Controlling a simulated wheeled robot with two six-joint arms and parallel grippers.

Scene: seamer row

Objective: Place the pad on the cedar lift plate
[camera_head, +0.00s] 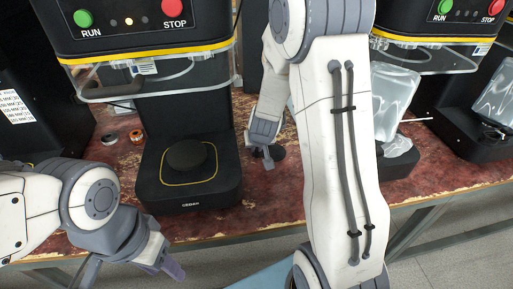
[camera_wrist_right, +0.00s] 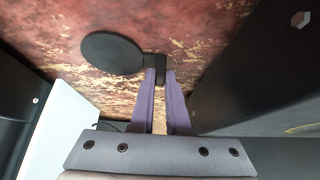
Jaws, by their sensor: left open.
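The pad is a flat dark round disc (camera_wrist_right: 112,53) with a small block-like tab at its edge. My right gripper (camera_wrist_right: 160,75) has its two purple fingers closed on that tab. In the head view this gripper (camera_head: 262,150) is low over the red worktop, right of the nearest seamer, with part of the dark pad (camera_head: 276,153) beside it. A black round lift plate (camera_head: 187,156) sits inside a yellow outline on that seamer's base; the front label is too small to read surely. My left gripper (camera_head: 168,266) is open and empty, in front of the worktop edge.
The seamer's black base (camera_head: 190,196) stands left of my right gripper. A clear guard (camera_head: 105,88) hangs above it. Small orange and dark rings (camera_head: 136,136) lie left of the base. A second seamer base (camera_head: 396,165) is partly hidden behind my right arm.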

